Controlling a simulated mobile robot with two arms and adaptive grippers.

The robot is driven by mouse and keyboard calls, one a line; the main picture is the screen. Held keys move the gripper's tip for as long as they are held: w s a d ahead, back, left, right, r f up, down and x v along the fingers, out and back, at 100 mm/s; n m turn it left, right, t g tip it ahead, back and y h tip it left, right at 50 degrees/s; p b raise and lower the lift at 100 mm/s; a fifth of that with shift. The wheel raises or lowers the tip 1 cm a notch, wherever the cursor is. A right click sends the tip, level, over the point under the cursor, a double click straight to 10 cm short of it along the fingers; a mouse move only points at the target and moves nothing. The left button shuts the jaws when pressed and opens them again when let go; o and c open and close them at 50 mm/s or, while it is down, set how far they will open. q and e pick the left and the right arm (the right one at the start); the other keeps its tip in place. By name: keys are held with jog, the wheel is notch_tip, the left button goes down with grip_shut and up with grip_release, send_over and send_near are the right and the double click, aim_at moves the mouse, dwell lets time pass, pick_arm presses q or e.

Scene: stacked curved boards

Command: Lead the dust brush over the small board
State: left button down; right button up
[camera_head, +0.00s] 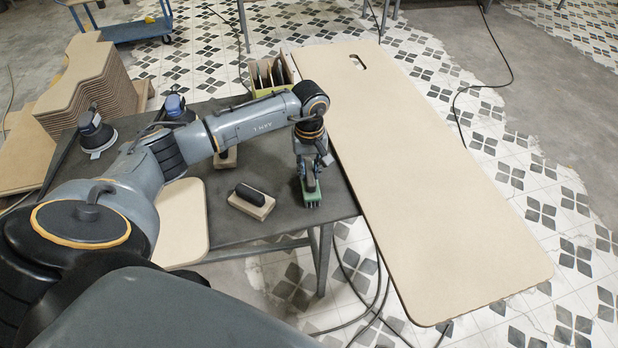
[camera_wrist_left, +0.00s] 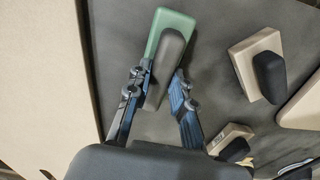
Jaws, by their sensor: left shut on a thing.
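The dust brush is a green block (camera_head: 312,196) with a dark grey handle, at the dark table's front right. It also shows in the left wrist view (camera_wrist_left: 165,25). My left gripper (camera_head: 308,182) points down over it, shut on the handle, with a finger on each side in the left wrist view (camera_wrist_left: 160,85). I cannot tell whether the brush touches the table. The small board (camera_head: 182,222) is pale beige with rounded corners, at the table's front left, partly behind my arm. Its edge shows in the left wrist view (camera_wrist_left: 302,108). My right gripper is out of view.
A sanding block (camera_head: 250,203) lies between brush and small board, another (camera_head: 227,160) behind it. Two sanders (camera_head: 97,135) (camera_head: 176,108) stand at the table's left. A disc holder (camera_head: 268,80) is at the back. A large board (camera_head: 440,190) borders the right; curved boards (camera_head: 88,80) stack left.

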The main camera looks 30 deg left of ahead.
pick_arm(q)
jog(key=shift+r, duration=0.1)
jog(key=shift+r+p, duration=1.15)
jog(key=shift+r, duration=1.25)
